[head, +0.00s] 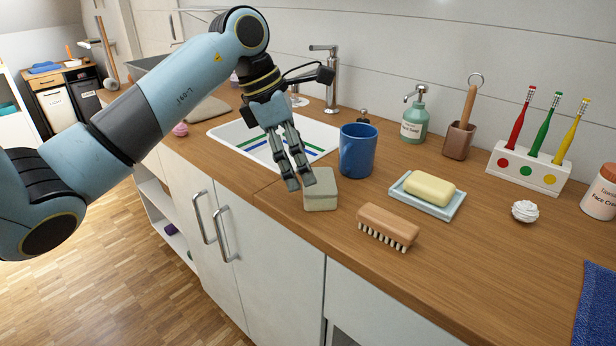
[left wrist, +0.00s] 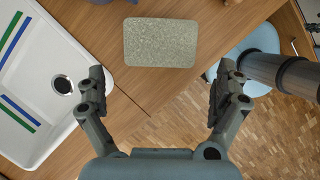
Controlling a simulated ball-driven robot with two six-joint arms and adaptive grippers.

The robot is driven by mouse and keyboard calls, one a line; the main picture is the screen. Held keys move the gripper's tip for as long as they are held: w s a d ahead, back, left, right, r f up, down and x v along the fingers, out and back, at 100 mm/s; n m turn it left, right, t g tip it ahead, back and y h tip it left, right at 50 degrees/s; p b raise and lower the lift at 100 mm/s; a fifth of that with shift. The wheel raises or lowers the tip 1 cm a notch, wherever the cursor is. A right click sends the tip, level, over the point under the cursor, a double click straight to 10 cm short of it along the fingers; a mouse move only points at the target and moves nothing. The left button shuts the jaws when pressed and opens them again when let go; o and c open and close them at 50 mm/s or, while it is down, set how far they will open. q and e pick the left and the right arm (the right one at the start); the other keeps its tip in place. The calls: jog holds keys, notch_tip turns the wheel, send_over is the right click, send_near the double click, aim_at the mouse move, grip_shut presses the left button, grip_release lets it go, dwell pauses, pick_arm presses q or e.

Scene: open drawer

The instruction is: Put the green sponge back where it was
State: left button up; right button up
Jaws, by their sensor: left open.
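The green sponge (head: 320,190) is a pale grey-green block. It lies flat on the wooden counter near its front edge, between the sink and the brush. In the left wrist view the sponge (left wrist: 160,42) shows whole, ahead of the fingers. My left gripper (head: 300,184) is open and empty; in the head view its fingertips overlap the left part of the sponge. In the left wrist view the fingers (left wrist: 163,88) stand wide apart, with the sponge beyond the gap between them. I cannot tell whether a finger touches it. My right gripper is not in view.
A blue mug (head: 357,150) stands just behind the sponge. A wooden brush (head: 387,228) lies to its right, and a soap dish (head: 451,209) with yellow soap is farther right. The white sink (head: 222,131) is behind left. The counter's front edge is close.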

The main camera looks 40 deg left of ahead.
pick_arm(q)
jog(key=v, duration=0.6)
jog(key=shift+r, duration=0.35)
jog(key=shift+s, duration=0.1)
